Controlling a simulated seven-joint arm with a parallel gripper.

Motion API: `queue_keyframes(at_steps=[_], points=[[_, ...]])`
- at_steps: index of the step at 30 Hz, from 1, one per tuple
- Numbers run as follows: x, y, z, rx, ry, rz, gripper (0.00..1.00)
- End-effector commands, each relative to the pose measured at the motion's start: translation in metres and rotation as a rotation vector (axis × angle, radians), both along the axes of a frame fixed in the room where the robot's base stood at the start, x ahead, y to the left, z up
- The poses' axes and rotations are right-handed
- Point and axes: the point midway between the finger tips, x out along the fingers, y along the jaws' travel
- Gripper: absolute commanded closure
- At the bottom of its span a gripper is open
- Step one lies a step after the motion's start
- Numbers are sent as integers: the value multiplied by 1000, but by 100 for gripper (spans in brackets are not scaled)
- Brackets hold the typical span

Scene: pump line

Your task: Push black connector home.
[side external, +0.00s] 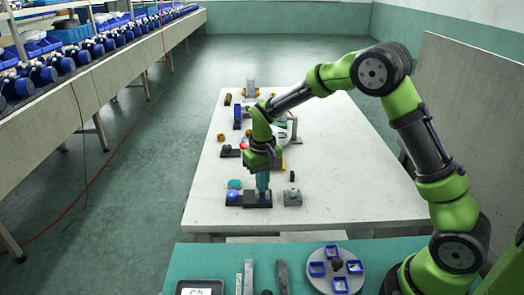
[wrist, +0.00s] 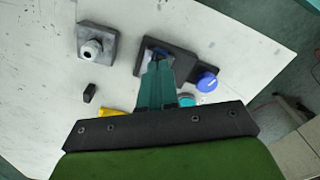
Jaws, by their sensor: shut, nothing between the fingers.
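My gripper (side external: 263,188) points down with its teal fingers shut and empty. Its tips are at the right part of a dark base (side external: 249,204) near the front of the pale table. In the wrist view the shut fingertips (wrist: 160,66) cover part of this dark base (wrist: 185,62). I cannot tell whether they touch it. A connector seated there cannot be made out behind the fingers. A small black piece (wrist: 90,92) stands apart on the table, also in the side view (side external: 292,176); I cannot tell whether it is the black connector.
A blue round cap (wrist: 207,82) is at one end of the dark base. A grey block with a round fitting (side external: 292,197) stands right of it. A teal disc (side external: 234,184) lies behind. Several parts stand farther back; the table's right side is clear.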

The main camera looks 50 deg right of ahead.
Motion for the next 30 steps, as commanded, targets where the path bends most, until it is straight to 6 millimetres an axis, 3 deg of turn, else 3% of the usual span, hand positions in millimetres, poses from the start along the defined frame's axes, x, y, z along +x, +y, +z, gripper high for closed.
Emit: queue_keyframes(at_steps=[30], points=[[0,0,-10,0,1,0,100]])
